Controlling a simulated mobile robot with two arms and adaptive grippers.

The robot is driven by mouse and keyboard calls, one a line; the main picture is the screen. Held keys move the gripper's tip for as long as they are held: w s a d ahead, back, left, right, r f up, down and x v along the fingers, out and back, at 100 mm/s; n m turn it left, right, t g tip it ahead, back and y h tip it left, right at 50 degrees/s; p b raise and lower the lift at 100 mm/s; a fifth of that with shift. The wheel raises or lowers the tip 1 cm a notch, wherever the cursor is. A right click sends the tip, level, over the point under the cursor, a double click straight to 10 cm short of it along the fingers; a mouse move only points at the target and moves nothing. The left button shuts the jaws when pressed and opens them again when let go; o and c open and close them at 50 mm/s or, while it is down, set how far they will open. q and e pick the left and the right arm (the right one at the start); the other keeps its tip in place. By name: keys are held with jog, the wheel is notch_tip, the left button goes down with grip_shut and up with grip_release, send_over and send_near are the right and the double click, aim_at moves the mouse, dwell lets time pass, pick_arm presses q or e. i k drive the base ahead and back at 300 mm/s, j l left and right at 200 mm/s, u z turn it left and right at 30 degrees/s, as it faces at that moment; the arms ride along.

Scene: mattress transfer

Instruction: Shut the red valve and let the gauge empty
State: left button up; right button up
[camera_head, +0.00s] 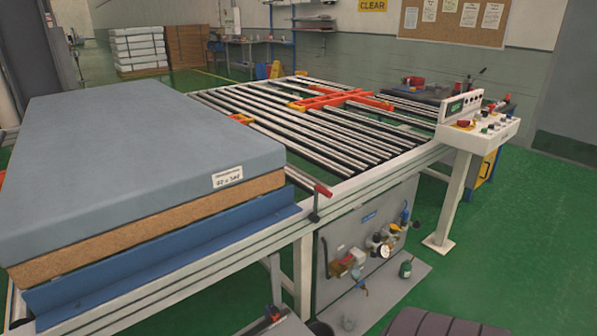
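A round white-faced gauge (384,251) sits on the grey panel (340,235) below the conveyor's front rail. Its needle is too small to read. Brass and dark fittings (357,258) sit left of it, with a small reddish part (338,269) at their left end. I cannot tell whether that part is the red valve or how it is turned. A red-handled lever (322,189) stands on the front rail above the panel. I cannot make out either gripper in this view.
A grey-blue mattress (130,150) lies on a blue support at the left of the roller conveyor (310,125). A control console (478,128) on a white post stands at the right. A dark ribbed object (440,323) is at the bottom edge. Green floor (500,260) is clear at the right.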

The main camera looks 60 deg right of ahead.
aim_at(345, 260)
jog(key=z, duration=0.5)
jog(key=l+z, duration=0.15)
jog(key=z, duration=0.8)
